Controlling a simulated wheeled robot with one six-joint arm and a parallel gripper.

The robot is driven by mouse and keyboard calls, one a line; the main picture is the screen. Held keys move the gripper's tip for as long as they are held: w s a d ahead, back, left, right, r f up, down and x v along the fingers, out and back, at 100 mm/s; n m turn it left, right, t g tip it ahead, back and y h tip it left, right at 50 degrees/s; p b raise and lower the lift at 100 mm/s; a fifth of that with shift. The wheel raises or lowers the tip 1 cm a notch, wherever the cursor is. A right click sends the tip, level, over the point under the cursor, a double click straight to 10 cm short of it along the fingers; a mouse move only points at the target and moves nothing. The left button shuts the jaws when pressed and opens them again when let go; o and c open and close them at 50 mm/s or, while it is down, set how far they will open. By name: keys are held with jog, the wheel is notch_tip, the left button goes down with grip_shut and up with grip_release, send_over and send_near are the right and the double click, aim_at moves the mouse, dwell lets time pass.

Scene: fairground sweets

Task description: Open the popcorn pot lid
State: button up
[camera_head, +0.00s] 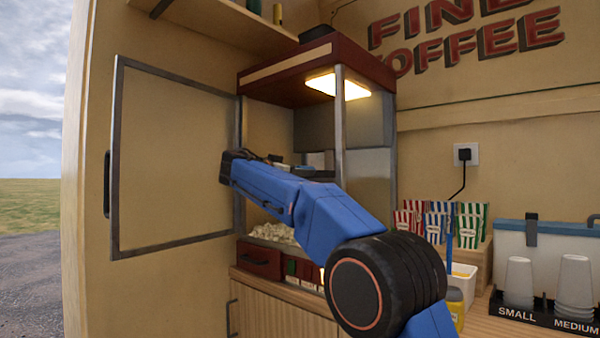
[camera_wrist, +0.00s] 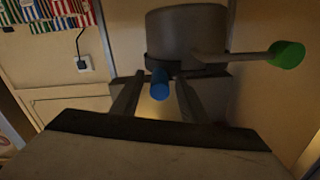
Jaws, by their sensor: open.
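The popcorn pot (camera_wrist: 187,35) is a dark grey cylinder in the wrist view, hanging inside the popcorn machine. A short blue knob (camera_wrist: 159,84) sticks out from it, and a longer arm with a green knob (camera_wrist: 286,54) points right. I cannot tell the lid's edge clearly. My gripper (camera_wrist: 156,88) is open, with one finger on each side of the blue knob; whether they touch it is unclear. In the head view the pot (camera_head: 318,160) is mostly hidden behind my blue arm, whose end reaches into the machine's open front.
The popcorn machine (camera_head: 300,75) has a red top and a lit lamp. Its framed door (camera_head: 114,160) stands open to the left. Popcorn (camera_head: 274,233) lies in its bottom. Striped bags (camera_head: 440,222) and stacked cups (camera_head: 575,285) stand on the counter to the right.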

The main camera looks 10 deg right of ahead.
grip_shut()
